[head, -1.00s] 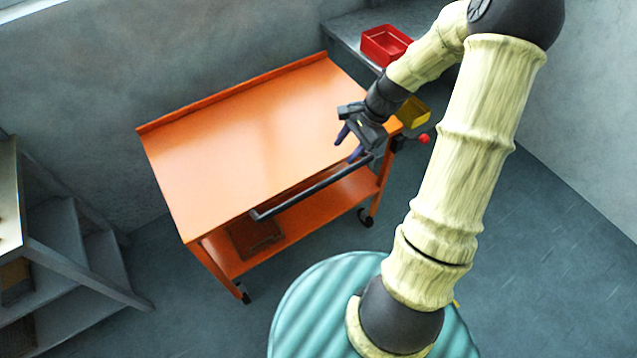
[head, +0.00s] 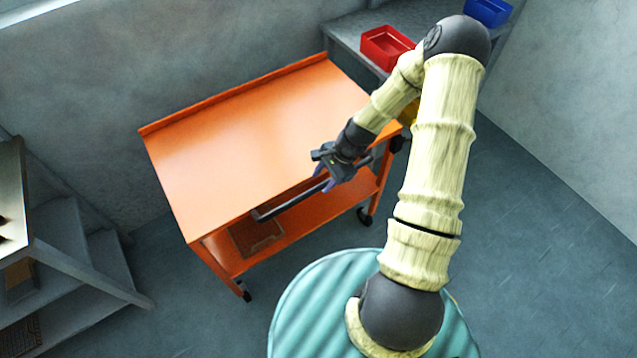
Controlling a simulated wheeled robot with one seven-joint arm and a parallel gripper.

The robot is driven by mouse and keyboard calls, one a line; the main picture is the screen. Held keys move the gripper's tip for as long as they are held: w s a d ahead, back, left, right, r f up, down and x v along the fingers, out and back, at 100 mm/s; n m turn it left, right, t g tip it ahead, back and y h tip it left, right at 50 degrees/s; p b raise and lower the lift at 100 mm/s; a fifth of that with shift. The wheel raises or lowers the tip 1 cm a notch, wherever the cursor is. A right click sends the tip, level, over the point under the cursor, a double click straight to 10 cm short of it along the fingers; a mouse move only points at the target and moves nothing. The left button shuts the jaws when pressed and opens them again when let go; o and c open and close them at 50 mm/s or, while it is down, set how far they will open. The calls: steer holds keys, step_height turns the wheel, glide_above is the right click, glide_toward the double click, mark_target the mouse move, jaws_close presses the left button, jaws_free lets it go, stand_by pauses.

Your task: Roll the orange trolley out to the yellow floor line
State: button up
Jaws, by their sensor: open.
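The orange trolley (head: 255,130) stands near the back wall, with a flat top, a lower shelf and dark castors. Its dark push bar (head: 290,203) runs along the front edge, on the side facing me. My gripper (head: 322,184) is open at the right half of the bar, its fingers pointing down and left. The fingertips overlap the bar in the picture; I cannot tell whether the bar is between them or touched. The yellow floor line is not in view.
A grey bench at the back right carries a red bin (head: 385,47) and a blue bin (head: 488,11). A yellow bin is mostly hidden behind my arm. A grey shelf unit (head: 75,255) stands at the left. The floor at right is clear.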

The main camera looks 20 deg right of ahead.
mark_target(317, 188)
steer(key=shift+x, duration=1.85)
jaws_close()
